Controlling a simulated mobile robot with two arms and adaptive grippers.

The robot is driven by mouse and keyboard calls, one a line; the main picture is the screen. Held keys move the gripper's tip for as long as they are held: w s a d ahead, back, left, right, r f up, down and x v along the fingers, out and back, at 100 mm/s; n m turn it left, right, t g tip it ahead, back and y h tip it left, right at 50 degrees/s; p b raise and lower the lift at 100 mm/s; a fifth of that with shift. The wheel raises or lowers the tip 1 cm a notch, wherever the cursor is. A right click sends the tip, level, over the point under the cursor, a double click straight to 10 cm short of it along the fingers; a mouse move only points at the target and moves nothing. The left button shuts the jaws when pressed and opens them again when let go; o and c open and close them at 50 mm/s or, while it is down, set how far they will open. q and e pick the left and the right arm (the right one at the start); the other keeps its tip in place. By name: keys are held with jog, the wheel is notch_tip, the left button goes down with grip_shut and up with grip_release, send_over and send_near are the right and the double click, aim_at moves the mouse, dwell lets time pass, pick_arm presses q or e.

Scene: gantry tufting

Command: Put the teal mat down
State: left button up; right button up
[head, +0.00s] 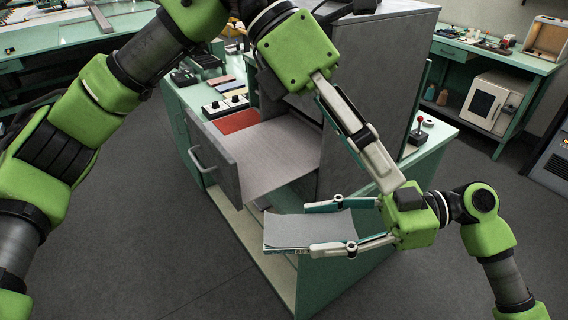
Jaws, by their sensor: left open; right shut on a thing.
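A thin slab (308,229) with a grey top and a narrow teal edge along its front is in my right gripper (325,228). I take it to be the teal mat; its underside is hidden. My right gripper reaches in from the right, shut with one finger on the far side of the slab and one on the near side. The slab looks held in the air by the green cabinet's front corner. My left gripper (380,165) is open and empty above it, pointing down and right; its second finger is hard to make out.
A tall grey housing (395,70) stands behind. A red-topped joystick (418,132) sits on the right corner.

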pick_arm(q)
jog(key=a+f+t+y, duration=0.3)
jog(key=a+y, duration=0.1)
jog(key=m+t+y, duration=0.1)
jog(key=t+y, duration=0.1)
jog(key=y, duration=0.2)
send_over(284, 228)
jog(key=f, duration=0.2)
notch_tip(284, 228, down, 11)
jog(key=shift+f, duration=0.1)
jog(key=c, duration=1.2)
pick_arm(e)
jog(key=o, duration=1.1)
jog(key=shift+o, duration=0.2)
jog(key=shift+d, duration=0.1)
